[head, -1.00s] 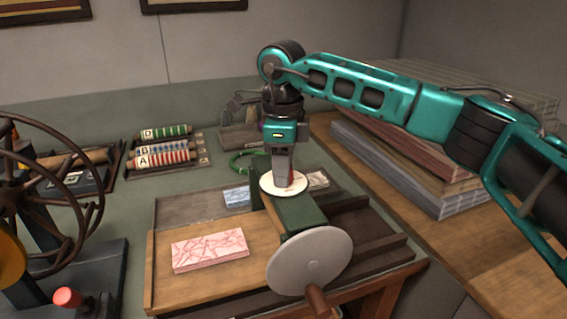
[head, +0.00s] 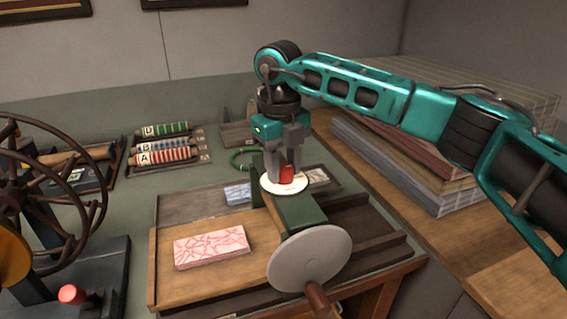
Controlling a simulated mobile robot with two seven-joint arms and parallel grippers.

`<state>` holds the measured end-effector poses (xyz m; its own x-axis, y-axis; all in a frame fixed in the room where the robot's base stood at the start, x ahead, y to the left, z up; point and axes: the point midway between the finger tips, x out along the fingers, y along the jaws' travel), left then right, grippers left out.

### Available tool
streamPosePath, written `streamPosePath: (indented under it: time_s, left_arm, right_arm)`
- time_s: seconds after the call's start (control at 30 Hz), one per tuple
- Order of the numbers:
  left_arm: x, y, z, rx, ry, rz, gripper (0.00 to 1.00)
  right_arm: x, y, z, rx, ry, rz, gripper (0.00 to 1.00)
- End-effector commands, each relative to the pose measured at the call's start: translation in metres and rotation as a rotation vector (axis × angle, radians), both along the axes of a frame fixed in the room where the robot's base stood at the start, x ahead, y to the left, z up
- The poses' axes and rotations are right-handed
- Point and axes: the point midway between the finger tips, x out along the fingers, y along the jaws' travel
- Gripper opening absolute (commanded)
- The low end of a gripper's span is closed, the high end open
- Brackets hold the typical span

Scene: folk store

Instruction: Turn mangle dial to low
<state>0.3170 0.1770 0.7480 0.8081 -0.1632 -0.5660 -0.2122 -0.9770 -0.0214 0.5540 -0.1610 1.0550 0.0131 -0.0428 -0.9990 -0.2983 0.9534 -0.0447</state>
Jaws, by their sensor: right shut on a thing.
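The mangle (head: 298,213) is a dark green body with a large grey disc (head: 309,258) and brown handle in front. On top of it is the dial, a white round plate (head: 285,190) with a red knob (head: 286,174). My right gripper (head: 284,170) points straight down over the dial. Its two grey fingers are on either side of the red knob and shut on it. I cannot read any marks on the plate, so the setting is unclear. My left gripper is not in view.
A pink patterned block (head: 211,247) lies on the wooden board left of the mangle. A dark spoked wheel (head: 40,200) stands at far left. Patterned rollers (head: 162,153) lie in a rack behind. Paper stacks (head: 400,165) stand at right, below my right arm.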

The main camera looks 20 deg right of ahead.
Motion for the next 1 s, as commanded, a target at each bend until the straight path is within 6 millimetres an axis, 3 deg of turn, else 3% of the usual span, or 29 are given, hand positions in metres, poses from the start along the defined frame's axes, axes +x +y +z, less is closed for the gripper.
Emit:
streamPosePath:
  time_s: [0.7, 0.73, 1.0]
  left_arm:
    - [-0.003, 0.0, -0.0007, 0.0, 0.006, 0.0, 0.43]
    - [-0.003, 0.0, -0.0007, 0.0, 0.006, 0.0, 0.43]
    - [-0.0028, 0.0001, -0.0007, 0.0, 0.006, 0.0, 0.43]
  right_arm:
    - [0.0008, -0.0001, 0.0012, 0.0, -0.003, -0.073, 0.09]
    - [0.0008, -0.0001, 0.0012, 0.0, -0.003, -0.073, 0.42]
    - [0.0004, -0.0002, 0.0006, -0.001, -0.001, -0.072, 0.65]
